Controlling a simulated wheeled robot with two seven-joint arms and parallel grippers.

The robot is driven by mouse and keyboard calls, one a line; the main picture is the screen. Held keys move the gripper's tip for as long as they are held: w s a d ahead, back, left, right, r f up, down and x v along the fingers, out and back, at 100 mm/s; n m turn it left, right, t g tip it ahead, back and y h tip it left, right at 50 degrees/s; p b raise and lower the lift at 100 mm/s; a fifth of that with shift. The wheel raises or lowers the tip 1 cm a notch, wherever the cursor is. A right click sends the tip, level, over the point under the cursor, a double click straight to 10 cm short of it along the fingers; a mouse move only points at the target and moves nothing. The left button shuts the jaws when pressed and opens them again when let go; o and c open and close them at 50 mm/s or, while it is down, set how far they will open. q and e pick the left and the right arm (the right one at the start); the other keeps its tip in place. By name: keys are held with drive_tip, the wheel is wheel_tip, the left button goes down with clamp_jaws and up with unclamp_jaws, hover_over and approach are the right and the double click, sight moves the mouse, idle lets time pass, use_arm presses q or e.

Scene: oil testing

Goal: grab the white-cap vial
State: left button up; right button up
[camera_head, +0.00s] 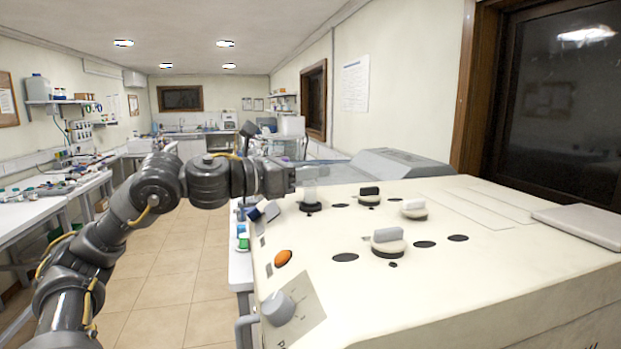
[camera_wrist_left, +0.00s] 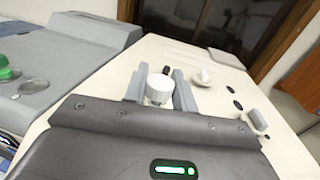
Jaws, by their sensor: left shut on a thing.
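The white-cap vial (camera_wrist_left: 158,88) is between the fingers of my left gripper (camera_wrist_left: 160,88) in the left wrist view, with its round white cap upright and facing the camera. The vial's pale upper part (camera_head: 310,175) shows at the fingertips there, directly above a black socket (camera_head: 311,207). The vial's lower body is hard to make out. My right gripper is in neither view.
The machine's top has several dark holes (camera_head: 345,257) and stoppers, one grey and white (camera_head: 388,241), another farther back (camera_head: 414,209). An orange button (camera_head: 283,258) and a dial (camera_head: 278,308) sit on its near-left side. A green-capped item (camera_wrist_left: 6,68) is at left in the wrist view.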

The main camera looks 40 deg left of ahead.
use_arm(q)
wheel_tip(320, 180, up, 5)
drive_tip(key=shift+f+p, duration=0.2)
drive_tip(key=shift+p, duration=0.55)
drive_tip(key=shift+r, duration=0.95)
